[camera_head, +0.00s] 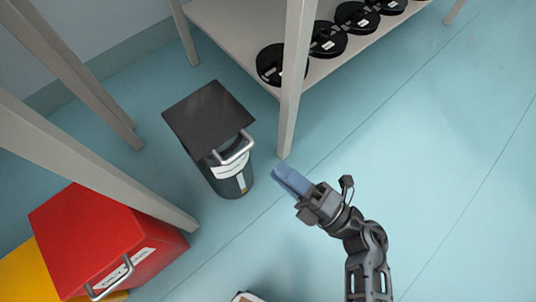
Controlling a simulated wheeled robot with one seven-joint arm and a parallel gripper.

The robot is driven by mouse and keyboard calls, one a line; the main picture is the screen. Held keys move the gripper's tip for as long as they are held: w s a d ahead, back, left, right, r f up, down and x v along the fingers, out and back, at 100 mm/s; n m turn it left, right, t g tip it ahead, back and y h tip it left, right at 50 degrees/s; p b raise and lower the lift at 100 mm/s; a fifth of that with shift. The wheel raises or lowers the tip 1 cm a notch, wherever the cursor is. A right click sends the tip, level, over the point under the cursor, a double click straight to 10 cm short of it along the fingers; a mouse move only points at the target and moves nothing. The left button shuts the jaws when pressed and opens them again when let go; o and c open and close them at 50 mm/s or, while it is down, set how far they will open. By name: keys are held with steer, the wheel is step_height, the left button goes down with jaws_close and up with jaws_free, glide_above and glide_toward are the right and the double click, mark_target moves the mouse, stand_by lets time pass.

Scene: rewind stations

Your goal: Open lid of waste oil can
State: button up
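The waste oil can appears to be the dark grey can (231,182) on the floor at centre left. It has a pale label whose text is too small to read. Its flat black square lid (207,117) lies over the top and looks closed. A metal handle (235,149) shows at the lid's near right edge. My gripper (281,171) is to the right of the can, apart from it, with its blue fingers pointing up and left. The fingers look close together, but the gap between them cannot be made out. Nothing is visibly held.
A red box (98,240) with a metal handle stands at lower left, beside a yellow one (28,275). Several black reels (328,39) lie on the low shelf. The floor at right is clear.

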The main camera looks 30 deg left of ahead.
mark_target(239, 152)
steer(key=shift+w+a+f+n+g+b, duration=0.15)
steer(key=shift+a+f+n+g+b, duration=0.35)
steer(key=shift+a, duration=1.4)
steer(key=shift+w+a+f+n+g+b, duration=0.2)
steer(key=shift+a+n+g+b, duration=0.5)
steer(key=shift+a, duration=1.2)
steer(key=shift+w+a+f+n+g+b, duration=0.1)
steer(key=shift+a+f+n+g+b, duration=0.4)
steer(key=shift+a, duration=1.4)
steer(key=shift+r, duration=0.1)
steer(key=shift+c, duration=0.4)
jaws_close()
